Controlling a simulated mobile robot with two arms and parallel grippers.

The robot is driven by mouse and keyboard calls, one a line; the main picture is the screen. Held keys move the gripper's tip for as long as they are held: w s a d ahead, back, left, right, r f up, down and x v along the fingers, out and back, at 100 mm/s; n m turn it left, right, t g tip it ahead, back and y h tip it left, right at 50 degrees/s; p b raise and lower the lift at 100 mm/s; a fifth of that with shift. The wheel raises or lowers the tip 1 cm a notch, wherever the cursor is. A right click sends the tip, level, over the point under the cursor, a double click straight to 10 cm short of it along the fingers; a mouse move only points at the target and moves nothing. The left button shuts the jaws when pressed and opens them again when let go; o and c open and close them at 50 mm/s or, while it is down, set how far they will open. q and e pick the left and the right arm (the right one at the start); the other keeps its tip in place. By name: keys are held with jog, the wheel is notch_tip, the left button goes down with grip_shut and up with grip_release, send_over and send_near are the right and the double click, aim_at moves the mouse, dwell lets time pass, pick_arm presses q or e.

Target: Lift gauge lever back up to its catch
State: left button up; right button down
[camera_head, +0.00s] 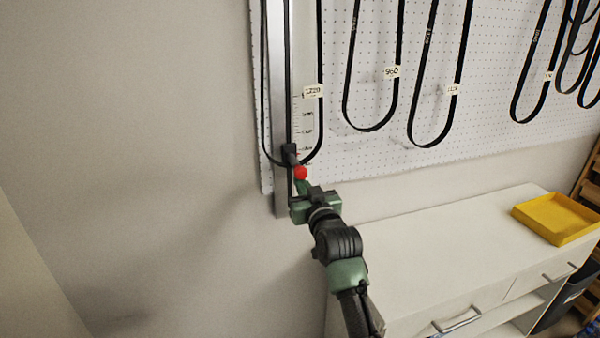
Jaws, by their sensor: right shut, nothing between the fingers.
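The gauge (279,110) is an upright grey metal strip with a dark slot and a printed scale, at the left edge of the pegboard. Its lever is a short dark arm from a black slider (290,150) low on the slot, ending in a red knob (300,173). My right gripper (302,188) is shut and empty, just below the red knob; whether it touches the knob I cannot tell. A black belt tagged 1220 (313,91) hangs around the gauge. The catch is not distinguishable. My left gripper is not in view.
A white pegboard (340,155) holds several hanging black belts right of the gauge. A white cabinet (430,240) stands below, with a yellow tray (556,218) at its right end. The wall (130,130) at left is bare.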

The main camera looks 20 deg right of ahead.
jog(key=shift+r+p, duration=7.1)
jog(key=shift+r, duration=15.05)
jog(key=s+f+b, duration=0.1)
jog(key=s+b, duration=0.1)
jog(key=s, duration=0.5)
jog(key=shift+d+f, duration=0.15)
jog(key=shift+f, duration=0.25)
